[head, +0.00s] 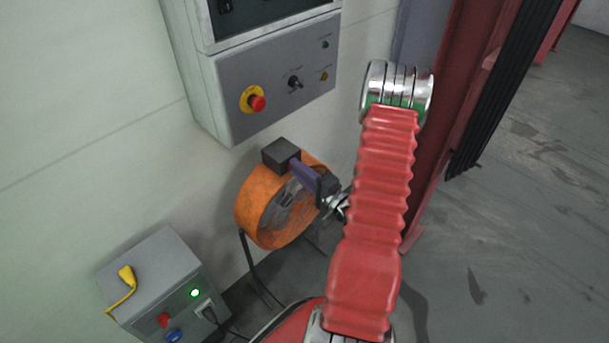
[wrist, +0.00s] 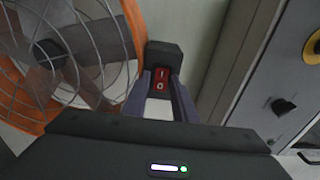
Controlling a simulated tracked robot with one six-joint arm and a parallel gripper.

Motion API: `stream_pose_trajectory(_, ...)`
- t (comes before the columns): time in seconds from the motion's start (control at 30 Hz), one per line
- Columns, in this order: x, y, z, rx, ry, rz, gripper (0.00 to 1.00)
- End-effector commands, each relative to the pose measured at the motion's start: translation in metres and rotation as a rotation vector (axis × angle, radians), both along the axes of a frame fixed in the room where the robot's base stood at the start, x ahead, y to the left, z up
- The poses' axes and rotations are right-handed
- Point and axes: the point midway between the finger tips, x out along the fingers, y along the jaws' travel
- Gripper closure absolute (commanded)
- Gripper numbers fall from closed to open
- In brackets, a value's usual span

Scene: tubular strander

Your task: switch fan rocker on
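The orange drum fan (head: 262,205) stands on the floor by the wall, with a dark switch box (head: 281,152) on top. In the wrist view the box (wrist: 164,55) carries a red rocker (wrist: 161,79) marked I above and O below. I cannot tell which end is pressed in. My gripper (wrist: 160,84) points at the rocker, its two grey-purple fingers slightly apart with nothing between them. The fingertips appear close to the box, one on each side of the rocker; contact cannot be told. In the head view my gripper (head: 297,165) reaches the box from the right.
A grey control panel (head: 270,85) with a red emergency button (head: 257,103) hangs above the fan. A grey box (head: 150,275) with a lit green lamp and a yellow item stands at lower left. The fan's wire guard (wrist: 85,50) is left of my fingers. A red column (head: 455,110) stands right.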

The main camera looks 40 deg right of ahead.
Motion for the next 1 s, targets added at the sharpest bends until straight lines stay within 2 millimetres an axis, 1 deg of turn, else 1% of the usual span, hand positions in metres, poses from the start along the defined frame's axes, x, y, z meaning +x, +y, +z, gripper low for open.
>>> stream_pose_trajectory(0.17,-0.009,-0.001,0.000,0.000,0.000,-0.001,0.75)
stream_pose_trajectory(0.27,-0.019,-0.001,0.000,0.000,0.000,-0.003,0.75)
stream_pose_trajectory(0.6,-0.062,0.000,0.000,0.001,0.000,-0.004,0.75)
stream_pose_trajectory(1.0,-0.108,0.002,-0.001,0.001,0.001,-0.004,0.75)
